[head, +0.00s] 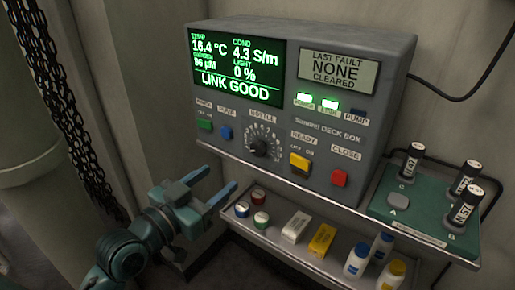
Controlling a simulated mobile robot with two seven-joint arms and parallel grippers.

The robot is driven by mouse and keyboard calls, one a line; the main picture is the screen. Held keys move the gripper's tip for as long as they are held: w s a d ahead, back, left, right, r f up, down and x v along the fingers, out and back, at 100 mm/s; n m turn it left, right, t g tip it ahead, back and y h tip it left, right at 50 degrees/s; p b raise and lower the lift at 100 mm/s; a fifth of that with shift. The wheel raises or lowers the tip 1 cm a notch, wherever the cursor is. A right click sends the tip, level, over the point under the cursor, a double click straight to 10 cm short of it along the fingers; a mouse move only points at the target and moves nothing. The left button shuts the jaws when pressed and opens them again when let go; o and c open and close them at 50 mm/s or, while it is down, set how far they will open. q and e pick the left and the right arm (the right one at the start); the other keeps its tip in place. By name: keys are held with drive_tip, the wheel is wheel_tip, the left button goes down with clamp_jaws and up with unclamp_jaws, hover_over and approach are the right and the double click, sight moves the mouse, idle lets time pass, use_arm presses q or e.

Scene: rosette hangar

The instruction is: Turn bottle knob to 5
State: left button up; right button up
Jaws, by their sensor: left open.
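The bottle knob (259,146) is a round black knob with a ring of small numbers, below the word BOTTLE on the front of a grey deck box (391,62). I cannot read which number it points to. My left gripper (222,179) is below and to the left of the knob, in front of the box. Its two blue-grey fingers are spread, with nothing between them, and it is apart from the knob. My right gripper is not in view.
Green (204,125) and blue (226,133) buttons sit left of the knob, a yellow switch (299,162) and red button (339,178) right. A shelf (285,248) below carries small jars, boxes and bottles. Chains (55,90) hang left.

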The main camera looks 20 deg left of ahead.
sight(255, 150)
use_arm(q)
drive_tip(key=p+x, duration=0.1)
drive_tip(key=x, duration=0.9)
drive_tip(key=shift+w+d, duration=0.15)
drive_tip(key=shift+w, duration=0.15)
drive_tip(key=shift+x, duration=0.8)
drive_tip(key=shift+c, duration=0.2)
drive_tip(key=c, duration=1)
drive_tip(key=shift+o, duration=0.2)
